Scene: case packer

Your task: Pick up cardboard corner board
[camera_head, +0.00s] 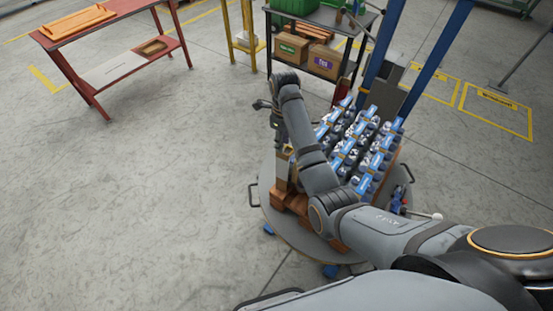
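A tan, upright piece that looks like the cardboard corner board (282,168) stands at the left side of the loaded pallet (291,201). My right gripper (283,150) points down at the top of this piece, touching it or very close to it. The fingers are small and dark here, so I cannot tell whether they are closed on it. My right arm crosses in front of the pallet and hides part of the load. My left gripper is not in view.
Blue-labelled bottle packs (371,160) fill the pallet on a round turntable (266,205). Blue posts (436,50) rise behind it. A dark shelf (330,17) with boxes stands at the back, a red table (88,33) at upper left. The floor at left is clear.

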